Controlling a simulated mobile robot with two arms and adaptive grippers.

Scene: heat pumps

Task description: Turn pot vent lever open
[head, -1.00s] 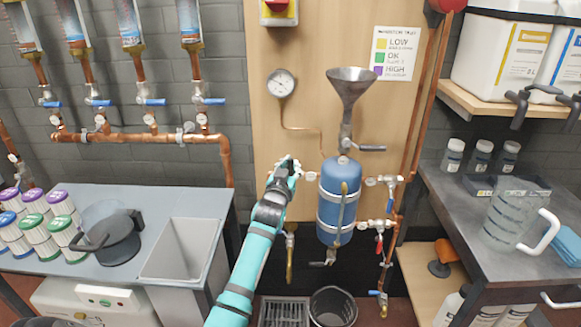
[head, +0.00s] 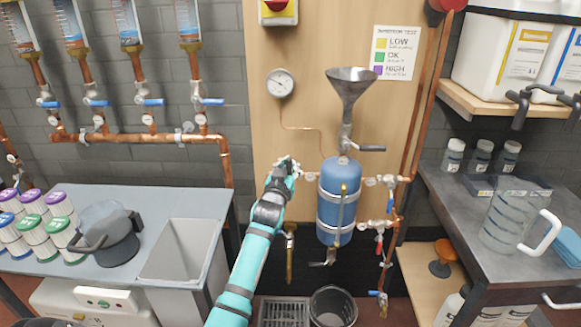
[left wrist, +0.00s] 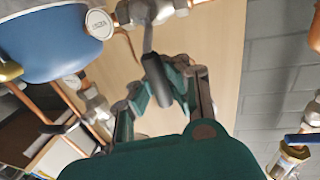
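The pot is a blue cylinder (head: 337,200) with pale bands, mounted on the wooden board below a metal funnel (head: 350,88). It also shows in the left wrist view (left wrist: 50,30). My left gripper (head: 289,166) is just left of the pot's upper part. In the left wrist view, a dark grey lever (left wrist: 157,82) hangs from a metal valve (left wrist: 150,10) between the two finger pads of my left gripper (left wrist: 162,85). The pads sit close against the lever's sides. In the head view the gripper hides this lever. My right gripper is not in view.
Valves and copper pipes (head: 390,240) run right of the pot. A pressure gauge (head: 281,83) is above left of it. A black bucket (head: 333,306) stands below. A counter with a sink (head: 180,250) is left, and a bench with a clear jug (head: 510,222) is right.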

